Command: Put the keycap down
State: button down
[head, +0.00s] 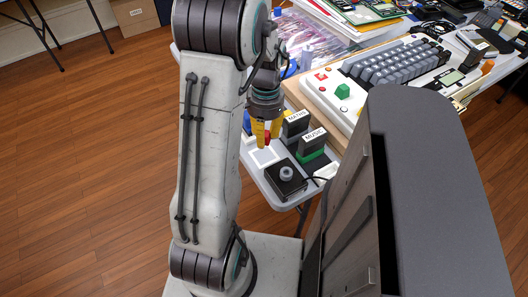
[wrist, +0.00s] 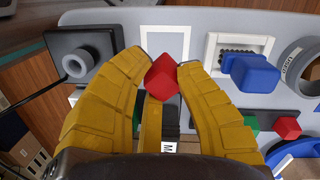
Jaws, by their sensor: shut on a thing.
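A red keycap (wrist: 162,77) is pinched between the yellow fingertips of my gripper (wrist: 162,72) in the wrist view. In the head view my gripper (head: 263,133) points down over the near end of the grey table, with a small part of the red keycap (head: 267,138) showing between the fingers. A white-bordered square (wrist: 165,31) lies on the table just beyond the keycap in the wrist view. The same square (head: 264,157) is below the gripper in the head view. The height of the keycap above the table is hard to tell.
A black joystick box (head: 287,181) stands beside the square. Cartridges marked MATHS (head: 296,124) and MUSIC (head: 312,142) stand close by. In the wrist view a blue block (wrist: 255,75) sits at a white-framed socket (wrist: 238,45), and another red block (wrist: 287,127) lies at right.

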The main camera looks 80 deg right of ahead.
aim_at(264, 156)
jog(key=shift+f, duration=3.4)
jog(key=c, duration=1)
grip_release()
jog(key=shift+o, duration=0.2)
jog(key=shift+r, duration=0.1)
